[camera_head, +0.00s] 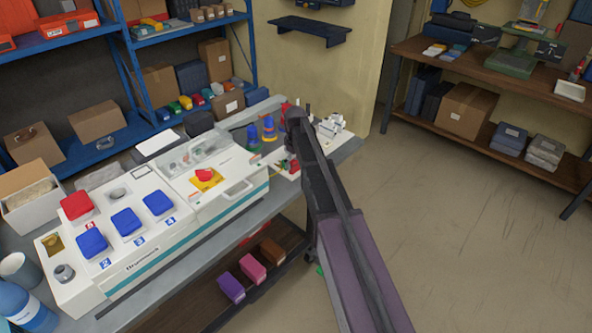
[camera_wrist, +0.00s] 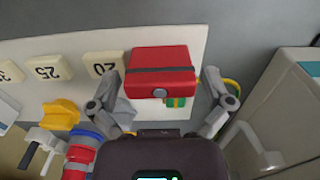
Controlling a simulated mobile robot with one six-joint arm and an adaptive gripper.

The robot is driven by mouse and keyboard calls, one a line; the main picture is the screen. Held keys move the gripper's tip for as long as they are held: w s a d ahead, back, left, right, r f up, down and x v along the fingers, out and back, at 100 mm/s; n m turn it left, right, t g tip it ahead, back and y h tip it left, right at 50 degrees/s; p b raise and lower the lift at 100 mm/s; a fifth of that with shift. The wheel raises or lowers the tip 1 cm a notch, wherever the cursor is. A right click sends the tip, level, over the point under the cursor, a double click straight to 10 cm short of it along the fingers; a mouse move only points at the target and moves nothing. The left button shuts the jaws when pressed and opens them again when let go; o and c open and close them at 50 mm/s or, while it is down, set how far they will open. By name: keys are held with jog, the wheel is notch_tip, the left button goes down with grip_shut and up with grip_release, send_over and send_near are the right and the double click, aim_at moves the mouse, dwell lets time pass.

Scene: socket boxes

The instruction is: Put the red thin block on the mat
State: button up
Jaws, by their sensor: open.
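A red block (camera_wrist: 160,66) with a dark band and a grey round knob lies below my gripper in the wrist view. My gripper (camera_wrist: 158,100) is open, with one finger on each side of the red block; I cannot tell whether they touch it. In the head view my arm hides most of this spot, and small red parts show beside it. I cannot tell for sure which surface is the mat; a yellow patch (camera_head: 214,183) with a red piece (camera_head: 204,175) on it lies on the white machine.
The white machine (camera_head: 150,262) carries red and blue square caps. In the wrist view, number tags (camera_wrist: 48,67), a green-and-yellow piece (camera_wrist: 176,102), a yellow piece (camera_wrist: 61,114) and red and blue rings (camera_wrist: 80,155) lie around the gripper. A pale box (camera_wrist: 285,110) stands at right.

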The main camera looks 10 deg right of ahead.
jog(key=shift+f+b, duration=0.4)
jog(key=shift+f, duration=0.3)
jog(key=c, duration=1.1)
jog(key=shift+r, duration=0.2)
notch_tip(320, 180, up, 4)
jog(key=p, duration=0.4)
jog(key=shift+f, duration=0.15)
jog(key=s+r+p, duration=0.1)
jog(key=s, duration=1.5)
